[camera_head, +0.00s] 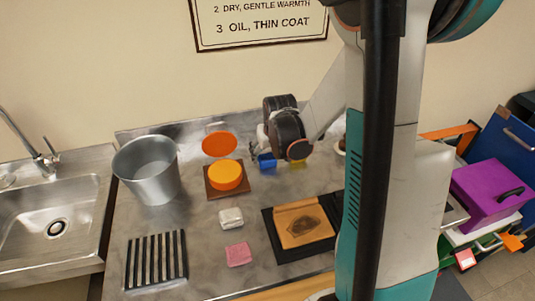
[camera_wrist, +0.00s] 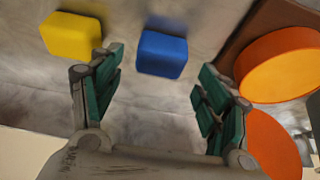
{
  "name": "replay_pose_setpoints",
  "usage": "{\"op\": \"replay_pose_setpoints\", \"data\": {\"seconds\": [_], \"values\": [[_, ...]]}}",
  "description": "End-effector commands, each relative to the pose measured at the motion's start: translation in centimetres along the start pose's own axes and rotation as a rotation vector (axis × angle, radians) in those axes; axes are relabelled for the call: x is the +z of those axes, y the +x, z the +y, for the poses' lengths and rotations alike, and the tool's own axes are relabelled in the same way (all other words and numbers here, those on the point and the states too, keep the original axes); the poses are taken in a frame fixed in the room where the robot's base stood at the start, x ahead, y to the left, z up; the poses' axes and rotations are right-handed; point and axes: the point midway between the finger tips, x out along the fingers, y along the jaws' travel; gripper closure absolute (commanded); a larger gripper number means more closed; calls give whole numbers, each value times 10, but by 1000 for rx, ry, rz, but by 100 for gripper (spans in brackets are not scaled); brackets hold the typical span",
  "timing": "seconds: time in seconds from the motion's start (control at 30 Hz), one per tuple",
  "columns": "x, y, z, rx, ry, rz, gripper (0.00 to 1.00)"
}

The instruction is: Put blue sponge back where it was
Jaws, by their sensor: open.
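The blue sponge (camera_head: 267,162) is a small block on the metal counter, partly hidden by my wrist in the head view. In the wrist view the blue sponge (camera_wrist: 162,54) lies beyond the fingertips, roughly between their lines. My gripper (camera_wrist: 158,85) is open with nothing between its green-padded fingers. In the head view my gripper (camera_head: 259,148) is low over the counter beside the blue sponge, mostly hidden by my wrist. I cannot tell whether it touches the sponge.
A yellow sponge (camera_wrist: 72,37) lies beside the blue one. An orange round tin (camera_head: 225,176) sits on a brown mat, with an orange disc (camera_head: 219,145) behind. A metal bucket (camera_head: 147,171), slotted rack (camera_head: 156,260), white block (camera_head: 231,218), pink sponge (camera_head: 239,254) and black-framed board (camera_head: 270,240) also occupy the counter.

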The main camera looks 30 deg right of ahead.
Motion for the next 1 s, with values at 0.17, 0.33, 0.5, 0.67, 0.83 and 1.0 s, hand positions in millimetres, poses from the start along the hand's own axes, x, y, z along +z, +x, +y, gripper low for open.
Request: {"op": "replay_pose_setpoints", "data": {"seconds": [0.17,0.33,0.5,0.67,0.83,1.0], "values": [[-1,-40,0,0,0,0,31],[-1,-66,0,0,0,0,31],[0,-78,0,0,0,0,31],[0,-81,0,0,0,0,31],[0,-81,0,0,0,0,31],[0,-81,0,0,0,0,31]]}}
